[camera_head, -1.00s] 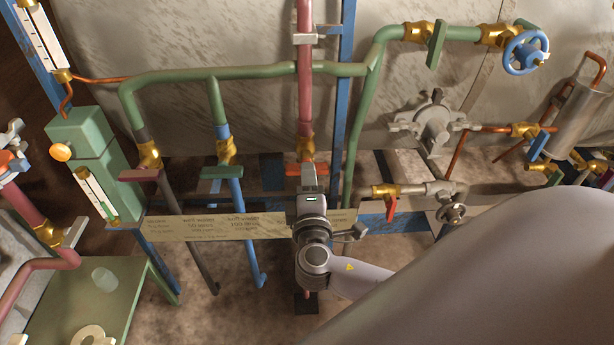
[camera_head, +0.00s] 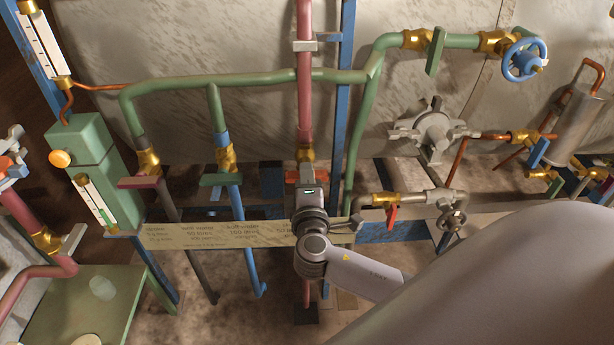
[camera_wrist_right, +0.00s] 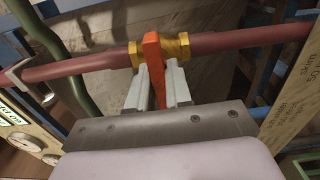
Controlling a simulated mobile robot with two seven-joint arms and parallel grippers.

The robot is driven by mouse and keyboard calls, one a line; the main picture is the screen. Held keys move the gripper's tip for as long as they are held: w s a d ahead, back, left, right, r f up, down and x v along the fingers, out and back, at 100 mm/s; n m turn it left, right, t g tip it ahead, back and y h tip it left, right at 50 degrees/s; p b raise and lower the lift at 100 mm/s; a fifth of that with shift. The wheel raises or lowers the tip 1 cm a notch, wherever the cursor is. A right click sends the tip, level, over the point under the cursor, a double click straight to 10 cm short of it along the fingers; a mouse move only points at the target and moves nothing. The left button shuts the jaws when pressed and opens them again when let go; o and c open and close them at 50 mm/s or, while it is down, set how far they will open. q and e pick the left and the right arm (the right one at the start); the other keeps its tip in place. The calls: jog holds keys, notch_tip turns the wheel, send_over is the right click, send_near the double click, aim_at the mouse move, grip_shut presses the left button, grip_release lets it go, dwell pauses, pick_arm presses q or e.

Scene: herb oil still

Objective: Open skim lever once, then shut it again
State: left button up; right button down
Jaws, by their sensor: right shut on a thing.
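An orange lever (camera_head: 292,176) sits on a brass valve (camera_head: 305,155) in the upright red pipe (camera_head: 305,110), at the middle of the head view. My right gripper (camera_head: 313,175) is at this lever and hides part of it. In the right wrist view the lever (camera_wrist_right: 152,55) stands between the two pale fingers of my right gripper (camera_wrist_right: 157,88), which is shut on it. There the lever lies crosswise to the red pipe (camera_wrist_right: 235,40). My left gripper is not in view.
A lettered plate (camera_head: 215,234) runs below the valves, partly behind my right arm. Green (camera_head: 220,180) and dark red (camera_head: 146,182) handles are to the left; a small red handle (camera_head: 392,215) is to the right. A blue handwheel (camera_head: 524,60) is at upper right.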

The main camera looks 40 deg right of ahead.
jog(key=n+p, duration=0.2)
jog(key=r+n+p, duration=0.1)
jog(key=n+p, duration=0.1)
jog(key=shift+w+d, duration=0.1)
jog(key=shift+n+p, duration=0.45)
jog(key=shift+n, duration=0.25)
jog(key=n+p, duration=0.3)
jog(key=shift+n, duration=0.4)
jog(key=shift+f+n, duration=0.1)
jog(key=shift+n, duration=0.3)
jog(key=shift+f+n+p, duration=0.15)
jog(key=shift+n+p, duration=0.15)
jog(key=shift+n, duration=0.2)
jog(key=shift+d, duration=0.1)
